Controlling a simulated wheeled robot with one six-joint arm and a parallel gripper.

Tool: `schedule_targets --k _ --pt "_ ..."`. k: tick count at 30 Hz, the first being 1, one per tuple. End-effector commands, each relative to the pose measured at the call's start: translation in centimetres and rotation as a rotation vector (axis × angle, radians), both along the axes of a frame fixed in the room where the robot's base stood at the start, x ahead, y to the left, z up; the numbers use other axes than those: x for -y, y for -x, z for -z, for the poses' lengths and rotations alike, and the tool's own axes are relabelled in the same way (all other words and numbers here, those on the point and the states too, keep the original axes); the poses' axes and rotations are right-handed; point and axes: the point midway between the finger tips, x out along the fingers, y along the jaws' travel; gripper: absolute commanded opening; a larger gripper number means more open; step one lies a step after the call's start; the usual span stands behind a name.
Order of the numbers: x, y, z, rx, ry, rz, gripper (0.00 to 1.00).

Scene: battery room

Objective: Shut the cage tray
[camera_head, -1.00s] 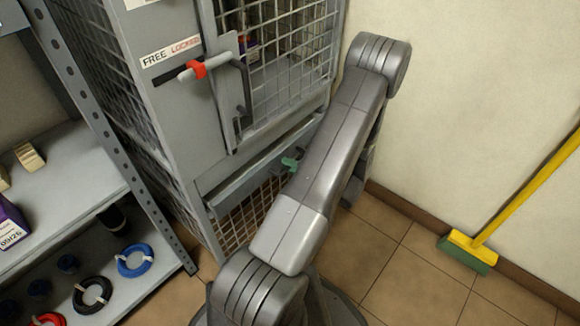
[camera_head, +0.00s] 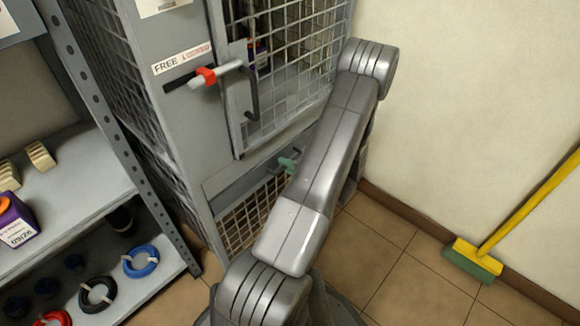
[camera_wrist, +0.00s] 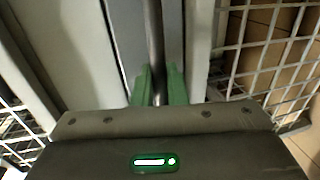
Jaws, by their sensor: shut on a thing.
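The grey wire-mesh cage (camera_head: 180,115) stands at the centre left. The cage tray's grey front (camera_head: 235,178) lies below the mesh door (camera_head: 285,85) and looks about flush with the cage frame; my arm partly hides it. My gripper (camera_head: 289,162) is at this front, its green fingertips just showing beside my arm. In the wrist view, the green fingers (camera_wrist: 159,88) are shut on a round metal bar (camera_wrist: 154,35), apparently the tray handle. A bolt with a red piece (camera_head: 206,75) sits under the FREE/LOCKED label (camera_head: 182,59).
A shelf (camera_head: 75,195) with cable coils and a purple box (camera_head: 14,222) stands close on the left. A yellow-handled broom (camera_head: 480,255) leans against the wall at right. Tiled floor (camera_head: 385,245) is clear between the cage and the broom.

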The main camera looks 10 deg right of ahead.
Motion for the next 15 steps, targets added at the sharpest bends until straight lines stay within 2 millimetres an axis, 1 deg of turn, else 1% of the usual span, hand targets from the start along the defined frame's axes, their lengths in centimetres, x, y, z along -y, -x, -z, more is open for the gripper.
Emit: schedule_targets --k 2,3,11,15 --pt "-0.06 -0.25 -0.10 0.005 0.000 0.001 0.00" --pt "-0.07 -0.26 -0.11 0.005 0.000 0.001 0.16" --pt "-0.10 -0.21 -0.08 0.004 0.000 0.000 0.17" --pt "0.26 0.26 -0.25 0.003 0.000 0.000 0.17"
